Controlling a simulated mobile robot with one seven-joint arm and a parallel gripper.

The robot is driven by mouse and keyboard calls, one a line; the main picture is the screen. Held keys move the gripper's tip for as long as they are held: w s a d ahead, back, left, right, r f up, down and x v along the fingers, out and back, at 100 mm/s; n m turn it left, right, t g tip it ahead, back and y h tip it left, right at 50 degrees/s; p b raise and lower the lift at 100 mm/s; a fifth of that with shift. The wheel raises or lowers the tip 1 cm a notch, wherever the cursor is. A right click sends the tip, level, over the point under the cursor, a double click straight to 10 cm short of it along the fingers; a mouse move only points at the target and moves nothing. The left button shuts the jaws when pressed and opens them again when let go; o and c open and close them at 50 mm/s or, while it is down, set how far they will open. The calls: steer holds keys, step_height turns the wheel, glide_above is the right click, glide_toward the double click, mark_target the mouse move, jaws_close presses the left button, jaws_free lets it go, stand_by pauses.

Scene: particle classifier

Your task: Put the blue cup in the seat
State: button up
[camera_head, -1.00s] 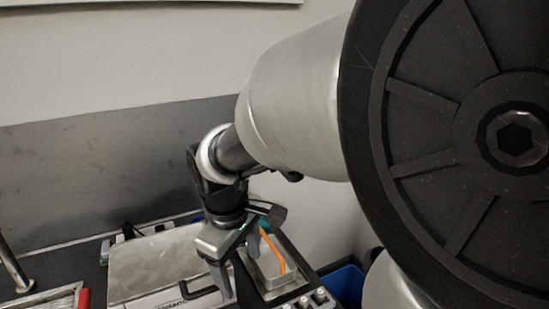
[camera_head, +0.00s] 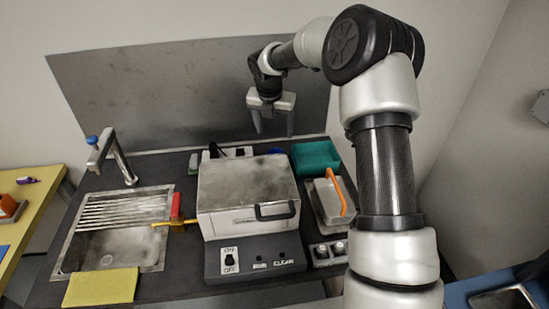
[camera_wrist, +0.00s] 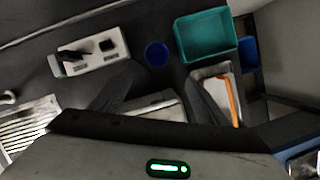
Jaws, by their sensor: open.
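The blue cup (camera_wrist: 157,53) shows in the wrist view as a round blue shape on the dark bench, left of a teal bin. In the head view only a small blue patch of the cup (camera_head: 276,151) shows behind the grey machine. My gripper (camera_head: 274,130) is open and empty, fingers pointing down, above the back of the bench. In the wrist view the cup lies just beyond the fingertips of my gripper (camera_wrist: 160,82), apart from them. I cannot tell which part is the seat.
The grey lidded machine (camera_head: 246,190) stands mid-bench. At its right are the teal bin (camera_head: 316,157) and a pale tray (camera_head: 325,205) with an orange-handled tool (camera_head: 338,193). A white socket block (camera_wrist: 90,52) stands left of the cup. A sink (camera_head: 112,250) is at left.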

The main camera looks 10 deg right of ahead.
glide_toward(276, 149)
step_height(276, 149, down, 6)
steer(key=s, duration=0.2)
steer(key=shift+w+p+x, duration=0.2)
steer(key=shift+p+x, duration=0.1)
steer(key=shift+x, duration=0.9)
steer(key=shift+w+p+x, duration=0.15)
steer(key=shift+p+x, duration=0.15)
steer(key=shift+x, duration=0.95)
steer(key=shift+r, duration=0.15)
steer(key=c, duration=1.3)
steer(key=shift+c, duration=0.2)
steer(key=shift+r, duration=0.1)
